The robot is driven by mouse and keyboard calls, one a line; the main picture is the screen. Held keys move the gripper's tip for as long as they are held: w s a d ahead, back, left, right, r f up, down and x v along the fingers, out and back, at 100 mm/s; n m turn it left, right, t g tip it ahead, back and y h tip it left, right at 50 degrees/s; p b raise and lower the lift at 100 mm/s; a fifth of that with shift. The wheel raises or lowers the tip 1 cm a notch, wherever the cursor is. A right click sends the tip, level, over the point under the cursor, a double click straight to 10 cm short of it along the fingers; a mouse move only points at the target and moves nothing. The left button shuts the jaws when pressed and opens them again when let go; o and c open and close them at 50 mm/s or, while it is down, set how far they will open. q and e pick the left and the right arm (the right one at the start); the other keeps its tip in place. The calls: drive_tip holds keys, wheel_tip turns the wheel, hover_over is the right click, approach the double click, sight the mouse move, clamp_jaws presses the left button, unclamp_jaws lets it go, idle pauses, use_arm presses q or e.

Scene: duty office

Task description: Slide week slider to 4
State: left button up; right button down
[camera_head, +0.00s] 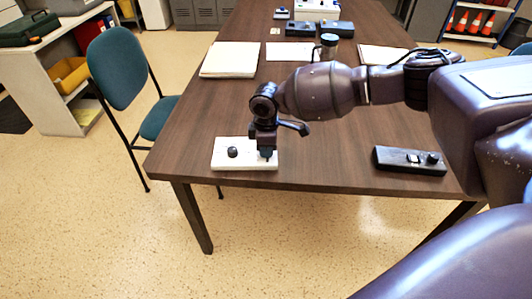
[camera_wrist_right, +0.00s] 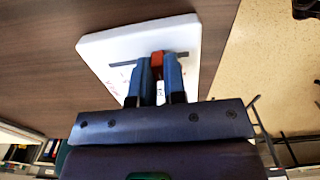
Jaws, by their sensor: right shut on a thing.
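A white board (camera_head: 223,164) lies near the front left edge of the brown table. My right gripper (camera_head: 266,154) points down onto the right part of the board. In the right wrist view, the blue fingers of this gripper (camera_wrist_right: 160,75) are shut on a red slider tab (camera_wrist_right: 157,58). The tab sits in a dark slot (camera_wrist_right: 122,65) that runs across the white board (camera_wrist_right: 100,45). Markings beside the slot are partly hidden by the fingers and too small to read. My left gripper is out of view.
A black control box (camera_head: 410,161) lies at the front right of the table (camera_head: 330,130). Papers (camera_head: 230,59), a dark cup (camera_head: 329,41) and dark boxes (camera_head: 300,29) stand farther back. A teal chair (camera_head: 125,68) is at the table's left side. The table between board and control box is clear.

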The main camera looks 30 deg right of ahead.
drive_tip(key=shift+w+d+f, duration=0.1)
drive_tip(key=shift+w+d, duration=0.2)
drive_tip(key=shift+w, duration=0.25)
drive_tip(key=shift+w+d, duration=0.25)
drive_tip(key=shift+w, duration=0.25)
drive_tip(key=shift+w+d, duration=0.15)
drive_tip(key=shift+w, duration=0.1)
drive_tip(key=c, duration=1.2)
unclamp_jaws()
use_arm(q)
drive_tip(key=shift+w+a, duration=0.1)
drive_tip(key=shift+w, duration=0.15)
use_arm(e)
drive_tip(key=shift+o, duration=0.2)
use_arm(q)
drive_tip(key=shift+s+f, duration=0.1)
